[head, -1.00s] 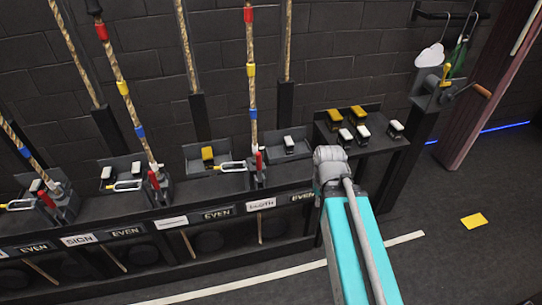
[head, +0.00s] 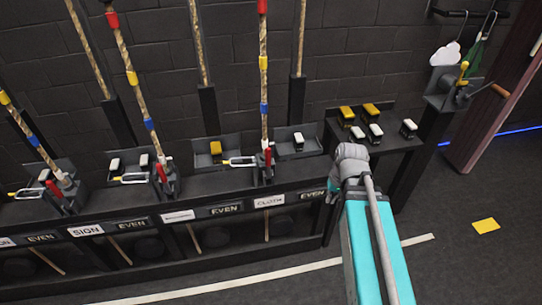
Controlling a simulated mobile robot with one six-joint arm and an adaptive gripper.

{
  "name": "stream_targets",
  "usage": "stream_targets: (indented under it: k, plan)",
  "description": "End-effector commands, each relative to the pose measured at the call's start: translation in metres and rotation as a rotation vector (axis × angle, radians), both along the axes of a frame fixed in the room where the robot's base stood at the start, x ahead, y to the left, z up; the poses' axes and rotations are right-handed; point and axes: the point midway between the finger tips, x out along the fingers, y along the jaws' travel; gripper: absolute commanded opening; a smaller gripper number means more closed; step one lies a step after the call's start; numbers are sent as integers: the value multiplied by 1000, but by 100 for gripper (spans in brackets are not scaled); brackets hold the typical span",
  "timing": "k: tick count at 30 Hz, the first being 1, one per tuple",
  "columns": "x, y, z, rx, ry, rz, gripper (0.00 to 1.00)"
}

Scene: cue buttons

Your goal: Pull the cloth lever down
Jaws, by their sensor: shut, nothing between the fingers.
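The cloth lever (head: 268,157) is a short red handle at the foot of a rope, above the white CLOTH label (head: 269,201) on the black rail. It stands upright, with a white loop with a yellow end (head: 240,162) at its left. The rope (head: 263,75) above it carries red, yellow and blue bands. My grey and teal arm rises at the right of the lever, apart from it. The fingers of my gripper cannot be made out; the end of my arm is hidden or out of view.
More red levers stand left along the rail, one above the SIGN label (head: 86,230). A shelf (head: 395,143) with yellow and white switches is behind my arm. A hand crank (head: 489,91) is at the right.

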Motion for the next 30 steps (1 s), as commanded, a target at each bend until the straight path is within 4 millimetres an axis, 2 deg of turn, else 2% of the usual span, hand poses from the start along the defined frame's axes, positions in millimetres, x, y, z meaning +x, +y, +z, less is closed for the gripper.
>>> stream_targets:
  k: [1,3,12,21,30]
  plan:
    - [10,6,-14,42,-4,-3,0]
    - [21,17,-24,113,-10,-8,0]
    - [78,67,-55,485,-49,-40,0]
    - [137,101,-62,867,-93,-82,0]
    - [192,109,-54,1230,-135,-129,0]
